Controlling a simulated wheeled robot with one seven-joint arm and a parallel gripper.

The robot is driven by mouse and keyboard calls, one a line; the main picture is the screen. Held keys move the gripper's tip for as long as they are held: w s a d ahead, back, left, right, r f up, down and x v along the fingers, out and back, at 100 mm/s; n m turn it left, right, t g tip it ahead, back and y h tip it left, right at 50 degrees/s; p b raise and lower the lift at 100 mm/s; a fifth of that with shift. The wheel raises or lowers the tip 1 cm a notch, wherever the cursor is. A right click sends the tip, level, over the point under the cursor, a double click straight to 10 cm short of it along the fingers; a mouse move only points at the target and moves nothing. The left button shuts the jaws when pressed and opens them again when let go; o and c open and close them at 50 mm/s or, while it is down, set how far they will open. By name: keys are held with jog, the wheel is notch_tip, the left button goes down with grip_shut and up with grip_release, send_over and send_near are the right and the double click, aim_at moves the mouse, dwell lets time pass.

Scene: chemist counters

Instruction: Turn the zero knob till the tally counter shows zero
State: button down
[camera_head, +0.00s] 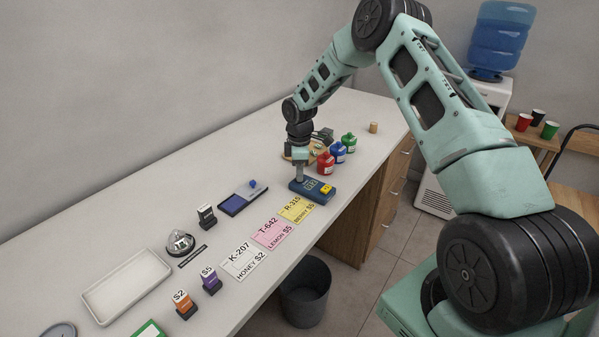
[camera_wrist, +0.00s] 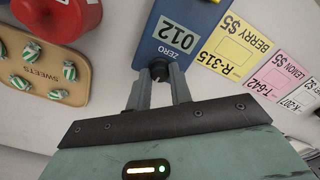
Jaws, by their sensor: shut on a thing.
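The tally counter (camera_head: 322,193) is a dark blue box near the front edge of the counter. In the wrist view the tally counter (camera_wrist: 199,18) shows a display (camera_wrist: 178,43) that reads 012, with the label ZERO beside it. The zero knob (camera_wrist: 159,68) is a small dark knob at the end of the box by that label. My gripper (camera_wrist: 160,80) is shut on the knob, with one finger on each side. In the head view my gripper (camera_head: 299,176) reaches down to the left end of the box.
Red, blue and green bottles (camera_head: 337,153) stand close behind the counter box. A wooden sweets board (camera_wrist: 45,85) lies beside it. Yellow, pink and white price cards (camera_head: 270,233) lie in front. A tray (camera_head: 127,287) and small stamps (camera_head: 210,281) stand at the left.

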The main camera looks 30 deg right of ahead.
jog(key=m+b, duration=0.1)
jog(key=m, duration=0.3)
jog(key=shift+b, duration=0.3)
jog(key=m+b, duration=0.1)
jog(key=m, duration=0.3)
jog(key=m+b, duration=0.1)
jog(key=m, duration=0.2)
jog(key=shift+m, duration=2.1)
jog(key=c, duration=1.3)
grip_release()
jog(key=shift+o, duration=0.2)
jog(key=shift+r, duration=0.15)
